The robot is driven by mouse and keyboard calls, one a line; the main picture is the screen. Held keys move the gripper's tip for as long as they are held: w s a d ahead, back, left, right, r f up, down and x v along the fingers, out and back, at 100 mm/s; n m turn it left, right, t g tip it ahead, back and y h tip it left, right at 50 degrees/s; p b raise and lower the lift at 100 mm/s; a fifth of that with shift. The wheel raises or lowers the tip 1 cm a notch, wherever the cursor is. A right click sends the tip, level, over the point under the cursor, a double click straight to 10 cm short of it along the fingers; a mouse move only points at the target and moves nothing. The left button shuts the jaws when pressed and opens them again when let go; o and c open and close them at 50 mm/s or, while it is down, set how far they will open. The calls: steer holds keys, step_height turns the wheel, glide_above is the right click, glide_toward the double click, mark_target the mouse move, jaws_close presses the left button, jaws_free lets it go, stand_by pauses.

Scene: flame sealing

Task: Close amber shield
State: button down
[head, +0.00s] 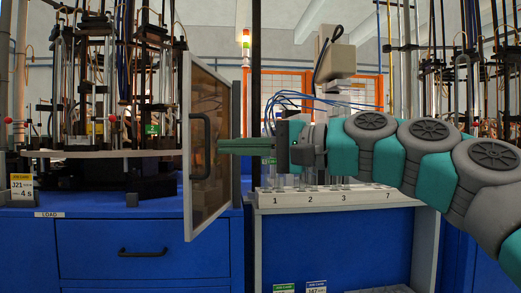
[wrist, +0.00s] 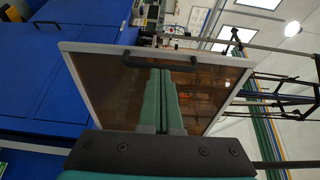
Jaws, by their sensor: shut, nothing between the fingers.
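The amber shield (head: 211,180) is a brownish see-through panel in a pale frame, standing out at an angle at the right of the left machine, so it is open. A black handle (head: 199,145) is on its face; it also shows in the wrist view (wrist: 160,63) near the top of the panel. My gripper (head: 222,146) has green fingers, shut and empty.
The left machine with a round grey plate (head: 115,154) and many glass tubes stands on a blue cabinet (head: 140,235). A white numbered rack (head: 325,197) stands under my arm on a bench at the right. A dark upright post (head: 256,60) rises behind the shield.

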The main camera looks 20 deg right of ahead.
steer(key=shift+x, duration=0.8)
steer(key=shift+a, duration=0.1)
